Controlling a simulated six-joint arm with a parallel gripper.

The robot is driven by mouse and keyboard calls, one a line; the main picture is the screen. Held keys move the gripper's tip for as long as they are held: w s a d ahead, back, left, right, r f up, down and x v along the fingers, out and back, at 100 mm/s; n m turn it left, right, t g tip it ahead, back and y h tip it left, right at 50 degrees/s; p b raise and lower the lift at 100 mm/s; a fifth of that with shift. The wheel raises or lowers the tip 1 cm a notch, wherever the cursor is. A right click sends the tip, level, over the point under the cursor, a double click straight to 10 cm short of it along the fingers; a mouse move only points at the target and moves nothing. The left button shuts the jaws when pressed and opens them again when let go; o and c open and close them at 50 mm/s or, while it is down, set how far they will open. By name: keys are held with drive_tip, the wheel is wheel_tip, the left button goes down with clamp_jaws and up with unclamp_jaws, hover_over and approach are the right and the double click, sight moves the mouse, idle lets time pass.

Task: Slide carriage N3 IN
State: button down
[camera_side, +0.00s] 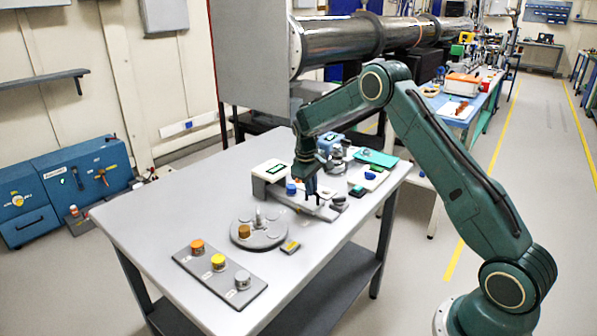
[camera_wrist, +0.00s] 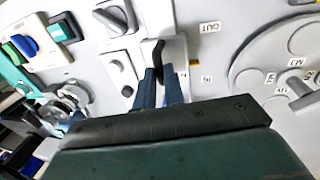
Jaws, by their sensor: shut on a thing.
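In the wrist view, the fingers of my gripper (camera_wrist: 161,76) are shut on a dark upright handle (camera_wrist: 154,50). The handle stands on a pale grey sliding piece, which I take to be the carriage (camera_wrist: 177,50); I cannot read N3 on it. An OUT label (camera_wrist: 210,27) and an IN label (camera_wrist: 207,78) lie on the surface to its right, and the carriage is beside both. In the side view, my gripper (camera_side: 311,193) points down at the grey fixture (camera_side: 322,211) on the table, and its fingers hide the handle.
A white box (camera_side: 268,167), a blue-topped device (camera_side: 328,141) and a green tray (camera_side: 376,157) crowd the far side. The table's left part is clear.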

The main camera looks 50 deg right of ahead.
sight(299, 198)
drive_tip(key=shift+w+r, duration=0.1)
drive_tip(key=shift+w, duration=2.3)
drive_tip(key=c, duration=1.5)
unclamp_jaws()
drive_tip(key=shift+a+r, duration=0.45)
drive_tip(key=shift+r, duration=1.8)
drive_tip(key=shift+a+r, duration=0.5)
drive_tip(key=shift+r, duration=1.75)
drive_tip(key=shift+a+r, duration=0.45)
drive_tip(key=shift+r, duration=1.8)
drive_tip(key=shift+s+r, duration=0.1)
